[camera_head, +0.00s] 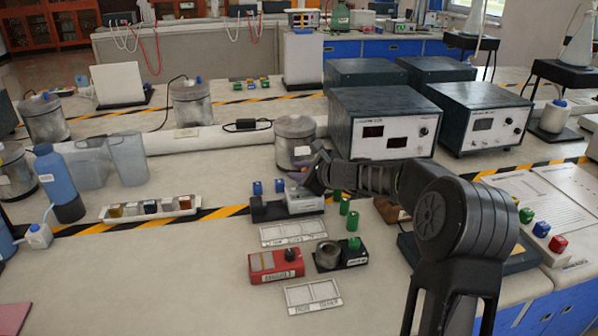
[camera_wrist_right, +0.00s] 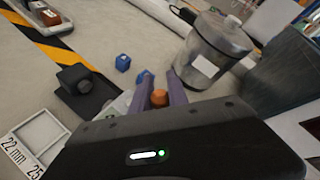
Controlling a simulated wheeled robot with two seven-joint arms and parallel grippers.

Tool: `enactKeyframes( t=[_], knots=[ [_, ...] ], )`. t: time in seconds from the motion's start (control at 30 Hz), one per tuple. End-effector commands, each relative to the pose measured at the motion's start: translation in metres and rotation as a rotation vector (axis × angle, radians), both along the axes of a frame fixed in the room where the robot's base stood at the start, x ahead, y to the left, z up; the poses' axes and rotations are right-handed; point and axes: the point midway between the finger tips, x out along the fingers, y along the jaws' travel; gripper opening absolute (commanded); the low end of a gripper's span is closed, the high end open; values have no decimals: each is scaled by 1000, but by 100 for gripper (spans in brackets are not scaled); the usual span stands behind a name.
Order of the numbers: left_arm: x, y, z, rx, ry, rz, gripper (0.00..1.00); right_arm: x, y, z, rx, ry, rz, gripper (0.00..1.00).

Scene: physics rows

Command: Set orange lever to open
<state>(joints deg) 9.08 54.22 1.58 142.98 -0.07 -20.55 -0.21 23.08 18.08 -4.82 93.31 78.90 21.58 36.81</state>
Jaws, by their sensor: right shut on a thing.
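The orange lever (camera_wrist_right: 159,97) shows in the right wrist view as a small rounded orange end between the two fingers. My right gripper (camera_wrist_right: 160,86) is shut on it. In the head view my right gripper (camera_head: 308,180) reaches in from the right, just above a light grey box (camera_head: 306,203) on the bench. There the lever is hidden behind the fingers. Much of the box is hidden by my gripper in the wrist view, so the lever's angle cannot be told. My left gripper is not in view.
Blue blocks (camera_head: 258,187) and green blocks (camera_head: 352,222) stand close around the box. A metal canister (camera_head: 295,140) stands behind. A red box with a black knob (camera_head: 276,266) and white frames (camera_head: 313,297) lie in front. The bench at front left is mostly clear.

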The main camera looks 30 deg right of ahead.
Motion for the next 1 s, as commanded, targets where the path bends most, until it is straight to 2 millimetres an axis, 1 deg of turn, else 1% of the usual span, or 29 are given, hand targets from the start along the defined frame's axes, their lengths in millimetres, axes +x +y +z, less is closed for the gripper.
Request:
enactKeyframes(
  t=[0.07,0.1,0.33,0.67,0.77,1.0],
  knots=[
    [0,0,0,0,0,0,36,0,1,-2,0,2,1,0],
    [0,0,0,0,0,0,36,0,1,-2,1,3,2,23],
    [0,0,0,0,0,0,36,0,0,-1,2,1,1,42],
    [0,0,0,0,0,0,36,-3,0,1,1,-1,0,42],
    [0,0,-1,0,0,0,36,-11,-1,5,1,-1,0,42],
    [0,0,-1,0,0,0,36,-46,-4,22,2,-1,-1,42]
  ],
)
